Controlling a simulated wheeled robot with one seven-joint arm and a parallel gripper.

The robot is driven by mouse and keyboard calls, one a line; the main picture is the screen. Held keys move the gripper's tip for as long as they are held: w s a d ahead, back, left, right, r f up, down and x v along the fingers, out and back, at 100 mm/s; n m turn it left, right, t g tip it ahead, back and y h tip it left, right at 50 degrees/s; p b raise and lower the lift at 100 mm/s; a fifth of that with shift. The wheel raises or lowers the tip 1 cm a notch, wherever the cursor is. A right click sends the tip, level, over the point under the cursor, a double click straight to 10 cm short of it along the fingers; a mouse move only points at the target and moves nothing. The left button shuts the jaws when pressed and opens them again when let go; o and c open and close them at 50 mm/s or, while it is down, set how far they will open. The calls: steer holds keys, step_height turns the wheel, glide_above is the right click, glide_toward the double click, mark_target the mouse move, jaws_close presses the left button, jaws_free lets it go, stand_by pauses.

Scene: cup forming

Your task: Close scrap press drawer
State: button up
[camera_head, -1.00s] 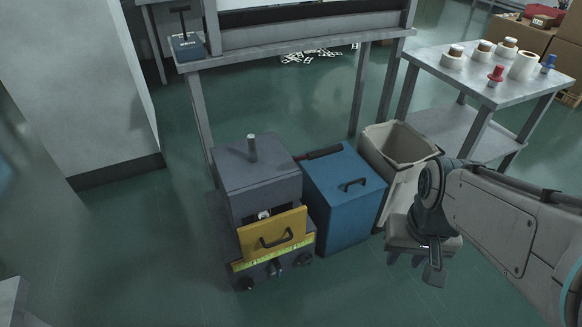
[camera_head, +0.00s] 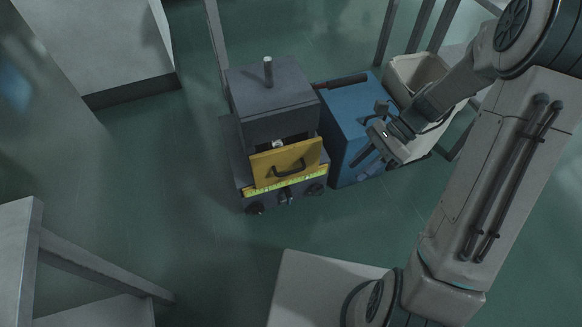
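The scrap press (camera_head: 270,95) is a dark grey box on wheels with an upright knob on top. Its yellow drawer (camera_head: 287,160) has a black handle (camera_head: 289,168) on the front and stands out from the body, with a dark gap and a small pale item behind its front panel. The drawer appears pulled out. My gripper (camera_head: 373,162) is right of the drawer, in front of the blue box, apart from the handle. Its dark fingers look spread and nothing shows between them, though they are small and dim.
A blue lidded box (camera_head: 345,110) stands close beside the press on the right. A beige bin (camera_head: 408,72) is behind my arm. A grey cabinet (camera_head: 95,45) is at the upper left, and a grey table frame (camera_head: 35,240) at the lower left. The floor before the press is clear.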

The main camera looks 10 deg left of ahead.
steer(key=w+a+f+m+y, duration=0.3)
steer(key=w+f+m+y, duration=0.15)
steer(key=f+m, duration=0.35)
steer(key=m+t+y, duration=0.3)
steer(key=m+y, duration=0.4)
steer(key=m, duration=0.3)
glide_toward(290, 172)
steer(key=a+b, duration=0.1)
steer(key=a, duration=0.2)
steer(key=s+a+b, duration=0.1)
steer(key=a, duration=0.2)
steer(key=a+b, duration=0.1)
steer(key=a, duration=0.3)
steer(key=shift+s+r, duration=0.1)
steer(key=shift+s, duration=0.1)
jaws_close()
